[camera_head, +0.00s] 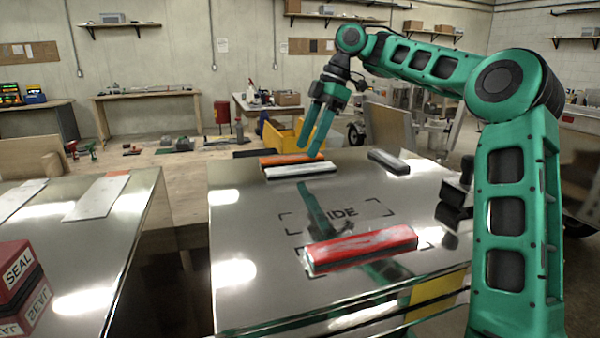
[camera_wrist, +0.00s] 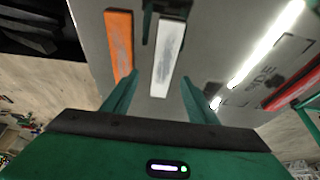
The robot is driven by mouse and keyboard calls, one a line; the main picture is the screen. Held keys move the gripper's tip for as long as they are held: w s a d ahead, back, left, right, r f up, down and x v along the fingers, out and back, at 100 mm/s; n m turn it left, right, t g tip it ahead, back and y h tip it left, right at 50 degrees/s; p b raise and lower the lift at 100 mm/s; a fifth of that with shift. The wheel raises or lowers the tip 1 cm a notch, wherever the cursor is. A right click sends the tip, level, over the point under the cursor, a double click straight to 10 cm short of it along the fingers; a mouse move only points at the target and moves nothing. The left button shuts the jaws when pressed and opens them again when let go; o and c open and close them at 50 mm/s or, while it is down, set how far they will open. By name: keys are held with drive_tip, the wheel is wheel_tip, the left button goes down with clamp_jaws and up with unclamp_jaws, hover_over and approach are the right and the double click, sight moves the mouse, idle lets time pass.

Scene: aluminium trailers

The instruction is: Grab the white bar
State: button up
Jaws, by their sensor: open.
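The white bar (camera_head: 297,171) lies on the shiny metal table (camera_head: 240,238), near its far edge. An orange bar (camera_head: 285,160) lies close behind it. In the wrist view the white bar (camera_wrist: 168,58) sits between my finger lines, with the orange bar (camera_wrist: 119,45) to its left. My gripper (camera_head: 312,152) is open and empty, its green fingers pointing down above the bars. In the wrist view the fingers (camera_wrist: 160,98) stand apart on either side of the white bar's near end. I cannot tell the exact height of the fingertips over it.
A red bar (camera_head: 362,248) lies at the table's front, and a dark grey bar (camera_head: 388,162) lies at the back right. A second metal table (camera_head: 90,245) on the left carries white plates and a red SEAL block (camera_head: 18,272). The table's middle is clear.

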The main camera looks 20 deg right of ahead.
sight(302, 167)
drive_tip(key=shift+s+x, duration=0.25)
drive_tip(key=shift+x, duration=2.1)
drive_tip(key=shift+d, duration=0.2)
drive_tip(key=c, duration=1.1)
